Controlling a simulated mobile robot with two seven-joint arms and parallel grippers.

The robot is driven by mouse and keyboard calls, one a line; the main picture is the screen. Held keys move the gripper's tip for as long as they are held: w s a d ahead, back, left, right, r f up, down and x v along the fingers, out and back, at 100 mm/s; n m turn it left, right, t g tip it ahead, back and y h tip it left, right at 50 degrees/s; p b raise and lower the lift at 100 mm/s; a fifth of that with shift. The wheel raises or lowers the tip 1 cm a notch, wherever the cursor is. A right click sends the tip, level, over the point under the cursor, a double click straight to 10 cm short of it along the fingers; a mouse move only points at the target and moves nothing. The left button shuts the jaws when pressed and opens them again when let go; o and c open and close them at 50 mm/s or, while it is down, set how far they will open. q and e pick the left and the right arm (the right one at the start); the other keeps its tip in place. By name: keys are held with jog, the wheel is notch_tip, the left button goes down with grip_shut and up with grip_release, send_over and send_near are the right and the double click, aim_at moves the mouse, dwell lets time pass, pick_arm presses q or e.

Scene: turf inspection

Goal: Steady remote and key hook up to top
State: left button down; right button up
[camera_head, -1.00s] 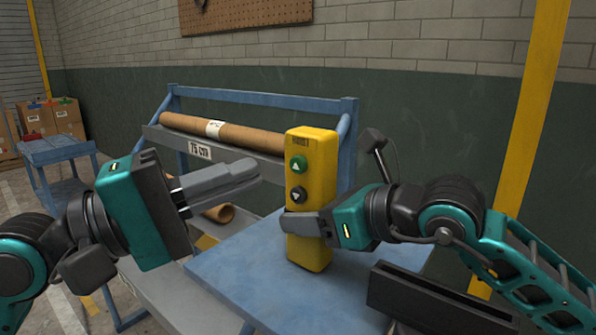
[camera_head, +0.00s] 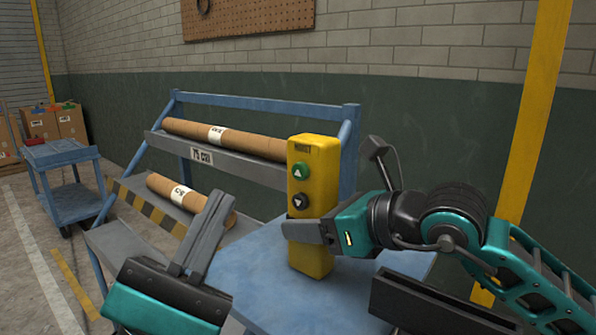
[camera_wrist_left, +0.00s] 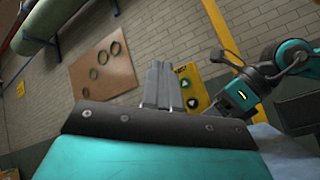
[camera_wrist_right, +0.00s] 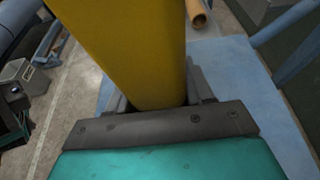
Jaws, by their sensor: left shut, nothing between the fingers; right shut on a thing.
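The yellow remote (camera_head: 316,172) stands upright over the blue table, with a green up button above a black down button. My right gripper (camera_head: 290,230) is shut on its lower part from the right; the remote also fills the upper middle of the right wrist view (camera_wrist_right: 130,50). My left gripper (camera_head: 215,215) is shut and empty, to the left of the remote and apart from it, fingers pointing up. In the left wrist view the remote (camera_wrist_left: 190,88) shows just right of the left fingers (camera_wrist_left: 160,75). I cannot make out a key hook for certain.
The blue tabletop (camera_head: 250,280) lies beneath the remote. Behind it a blue rack (camera_head: 260,98) holds brown rolls (camera_head: 185,193). A dark slotted block (camera_head: 430,305) sits at the front right. A blue cart (camera_head: 65,185) and boxes stand far left.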

aim_at(300, 172)
pick_arm(q)
jog(key=shift+w, duration=0.15)
jog(key=w+d, duration=0.5)
jog(key=w, duration=0.2)
dwell(0.6)
jog(key=shift+d, duration=0.1)
dwell(1.8)
jog(key=shift+w+d, duration=0.2)
jog(key=shift+w, duration=0.1)
